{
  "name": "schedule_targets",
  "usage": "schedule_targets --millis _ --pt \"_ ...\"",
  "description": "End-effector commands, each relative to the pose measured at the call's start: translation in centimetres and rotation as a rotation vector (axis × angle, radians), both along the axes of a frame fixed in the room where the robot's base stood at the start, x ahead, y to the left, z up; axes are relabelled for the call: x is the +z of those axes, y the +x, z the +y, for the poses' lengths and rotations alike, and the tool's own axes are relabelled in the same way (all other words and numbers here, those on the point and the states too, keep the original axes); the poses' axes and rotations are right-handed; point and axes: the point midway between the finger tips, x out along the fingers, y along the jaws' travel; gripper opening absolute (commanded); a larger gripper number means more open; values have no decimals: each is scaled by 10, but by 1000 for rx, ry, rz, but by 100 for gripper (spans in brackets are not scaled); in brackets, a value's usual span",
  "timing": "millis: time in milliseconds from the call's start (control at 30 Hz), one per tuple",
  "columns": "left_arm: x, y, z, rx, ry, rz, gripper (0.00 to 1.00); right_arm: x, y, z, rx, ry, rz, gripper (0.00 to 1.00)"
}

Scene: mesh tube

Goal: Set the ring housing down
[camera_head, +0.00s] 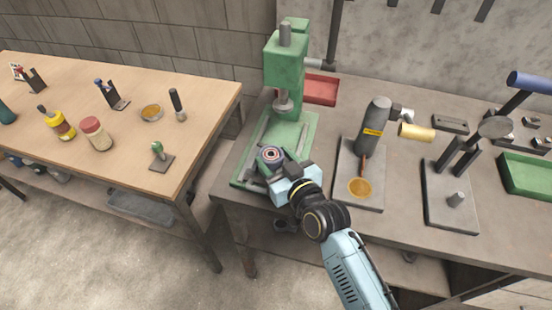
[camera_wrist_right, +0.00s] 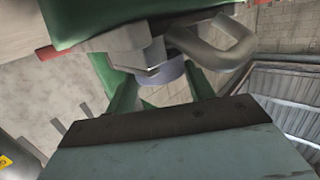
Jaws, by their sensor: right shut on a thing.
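The ring housing (camera_head: 271,154) is a small round dark piece with pale and reddish rings on its top face. In the head view it is at the front of the green press (camera_head: 286,60), over the press's base. My right gripper (camera_head: 276,164) is shut on it, reaching in from the lower right. I cannot tell whether the housing touches the base. In the right wrist view my gripper body fills the bottom, and the grey parts beyond it are hard to tell apart. My left gripper is not in view.
A red tray (camera_head: 321,89) lies behind the press. To the right stand a grey plate with a dark tool (camera_head: 374,125) and an amber disc (camera_head: 360,187), another fixture (camera_head: 455,199) and a green bin (camera_head: 526,174). A wooden table (camera_head: 60,85) stands left, beyond a gap.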

Motion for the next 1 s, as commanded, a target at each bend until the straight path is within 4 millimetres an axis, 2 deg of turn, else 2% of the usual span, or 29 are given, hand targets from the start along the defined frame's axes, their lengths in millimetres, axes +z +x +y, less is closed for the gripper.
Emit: schedule_targets --millis 167,200,333,633,800,1000 --pt "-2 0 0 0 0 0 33 -3 1 0 -1 2 -4 22" --pt "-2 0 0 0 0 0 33 -4 0 0 0 1 0 57" --pt "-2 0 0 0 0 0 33 -3 0 0 0 1 0 74" --pt "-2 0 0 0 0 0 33 -3 0 0 0 1 0 75" --pt "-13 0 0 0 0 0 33 -6 0 0 -1 3 -2 75" --pt "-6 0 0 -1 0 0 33 0 -41 -23 1 -4 1 75"
